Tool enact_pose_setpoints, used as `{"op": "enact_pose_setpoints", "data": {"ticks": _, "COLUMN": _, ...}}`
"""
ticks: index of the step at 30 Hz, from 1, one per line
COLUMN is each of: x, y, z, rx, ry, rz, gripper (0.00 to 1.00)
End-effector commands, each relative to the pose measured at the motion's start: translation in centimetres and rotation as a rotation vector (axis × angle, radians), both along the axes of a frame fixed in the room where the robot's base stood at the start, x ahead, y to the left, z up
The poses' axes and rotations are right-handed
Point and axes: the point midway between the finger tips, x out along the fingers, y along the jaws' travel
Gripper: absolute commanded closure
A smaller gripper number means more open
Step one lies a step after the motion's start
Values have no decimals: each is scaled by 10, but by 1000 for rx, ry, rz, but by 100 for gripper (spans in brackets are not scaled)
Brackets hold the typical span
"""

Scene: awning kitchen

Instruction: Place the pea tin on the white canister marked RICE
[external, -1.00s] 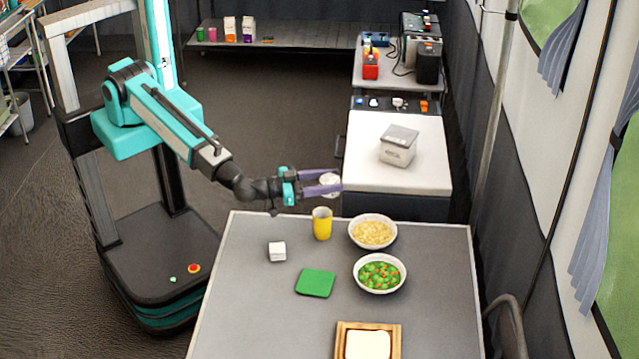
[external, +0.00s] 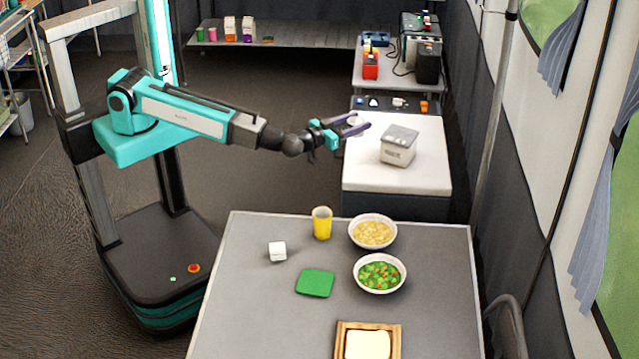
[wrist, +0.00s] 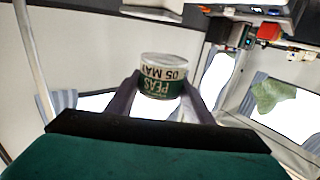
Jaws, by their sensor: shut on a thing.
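The pea tin (wrist: 162,78) shows in the wrist view between my two fingers, with a green band reading PEAS and a pale band, its lettering upside down. In the external view the tin (external: 355,121) is a small pale shape at the fingertips. My gripper (external: 354,125) is shut on it, in the air near the left edge of the white counter. The white canister marked RICE (external: 398,146) stands upright on that counter, to the right of my gripper and apart from it. Its top is flat and greyish.
The white counter (external: 385,178) is otherwise clear around the canister. In front, the grey table (external: 250,310) holds a yellow cup (external: 322,223), two filled bowls, a white cube (external: 277,251) and a green pad (external: 315,283). Behind the counter stand a red item (external: 370,67) and dark appliances.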

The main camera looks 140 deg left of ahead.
Motion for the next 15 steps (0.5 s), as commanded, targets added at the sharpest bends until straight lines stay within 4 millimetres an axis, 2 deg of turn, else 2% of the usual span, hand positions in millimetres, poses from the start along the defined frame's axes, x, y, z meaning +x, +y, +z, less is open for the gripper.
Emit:
{"op": "enact_pose_setpoints", "data": {"ticks": 3, "x": -24, "y": 22, "z": 2, "rx": 1, "ry": -1, "rz": 44, "gripper": 79}}
{"op": "enact_pose_setpoints", "data": {"ticks": 7, "x": -43, "y": 37, "z": 2, "rx": 1, "ry": 0, "rz": 75, "gripper": 79}}
{"op": "enact_pose_setpoints", "data": {"ticks": 15, "x": -54, "y": 45, "z": 2, "rx": 1, "ry": 0, "rz": 94, "gripper": 79}}
